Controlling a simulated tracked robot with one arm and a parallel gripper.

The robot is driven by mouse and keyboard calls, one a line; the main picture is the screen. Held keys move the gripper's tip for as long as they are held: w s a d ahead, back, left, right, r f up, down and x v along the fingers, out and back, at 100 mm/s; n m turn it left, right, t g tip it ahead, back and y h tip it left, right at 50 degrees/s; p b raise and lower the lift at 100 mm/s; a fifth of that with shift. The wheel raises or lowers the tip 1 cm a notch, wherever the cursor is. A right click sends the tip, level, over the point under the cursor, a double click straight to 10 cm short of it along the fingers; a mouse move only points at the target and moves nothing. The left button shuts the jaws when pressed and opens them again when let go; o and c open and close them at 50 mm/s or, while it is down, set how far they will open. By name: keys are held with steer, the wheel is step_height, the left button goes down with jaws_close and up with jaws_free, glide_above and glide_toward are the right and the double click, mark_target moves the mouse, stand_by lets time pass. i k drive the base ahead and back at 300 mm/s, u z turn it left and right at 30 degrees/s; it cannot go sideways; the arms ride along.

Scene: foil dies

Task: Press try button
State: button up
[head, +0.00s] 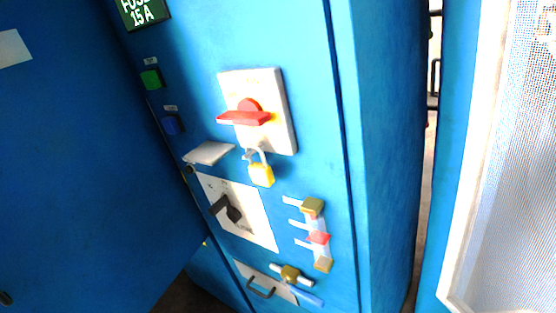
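Two small square buttons sit on the blue cabinet front, left of a red switch. The upper one is a green button (151,79). Below it is a blue button (171,125) on a dark base. Each has a small label above it, too small to read, so I cannot tell which is the try button. Nothing covers either button. My gripper does not show in this view.
The cabinet (310,25) carries a red rotary switch (250,113), a yellow padlock (261,174), a projecting grey plate (209,152), a black lever (226,208) and several padlock-like pieces (317,238). A blue panel (70,170) stands at left; a mesh panel (515,150) at right.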

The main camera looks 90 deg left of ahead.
mark_target(151, 78)
steer(key=u, duration=2.4)
steer(key=i, duration=0.5)
steer(key=u, duration=0.05)
steer(key=k, duration=0.5)
